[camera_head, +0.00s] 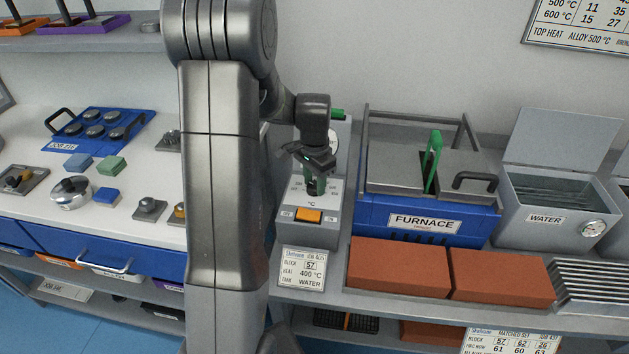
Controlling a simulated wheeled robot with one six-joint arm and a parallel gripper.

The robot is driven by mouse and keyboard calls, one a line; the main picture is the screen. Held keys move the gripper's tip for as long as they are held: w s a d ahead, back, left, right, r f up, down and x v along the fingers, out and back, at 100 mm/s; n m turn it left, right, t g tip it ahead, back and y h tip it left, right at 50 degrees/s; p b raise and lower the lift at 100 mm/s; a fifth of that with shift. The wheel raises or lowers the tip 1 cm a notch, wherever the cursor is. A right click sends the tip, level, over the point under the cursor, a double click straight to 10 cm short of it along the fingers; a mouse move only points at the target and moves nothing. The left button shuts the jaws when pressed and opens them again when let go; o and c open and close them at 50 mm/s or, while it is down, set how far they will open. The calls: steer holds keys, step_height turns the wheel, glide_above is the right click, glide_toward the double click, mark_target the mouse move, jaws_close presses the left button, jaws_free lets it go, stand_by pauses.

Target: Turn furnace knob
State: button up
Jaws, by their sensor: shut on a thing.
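The furnace (425,223) is a blue box labelled FURNACE with grey lids and a green upright handle on top. Left of it stands a grey control box (309,235) with a °C dial face and an orange switch (309,215). My gripper (315,186) points down at the dial above the switch and is shut on the knob. The knob itself is mostly hidden by the fingers, so its pointer setting cannot be read. A card (303,269) below the control box reads block 57, heat 400 °C, water.
A grey water tank (543,207) with an open lid and gauge stands right of the furnace. Orange-brown bricks (398,268) and a ribbed metal rack (597,284) lie in front. A white bench with a blue tray (97,130) and small blocks is at left. My arm hides the middle.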

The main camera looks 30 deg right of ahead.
mark_target(314, 185)
steer(key=shift+n, duration=0.3)
steer(key=shift+n+p, duration=0.7)
steer(key=shift+n, duration=1.9)
steer(key=o, duration=1)
steer(key=shift+r, duration=0.1)
step_height(314, 185, up, 14)
steer(key=shift+f+p, duration=0.15)
steer(key=shift+p, duration=0.65)
steer(key=shift+f, duration=0.1)
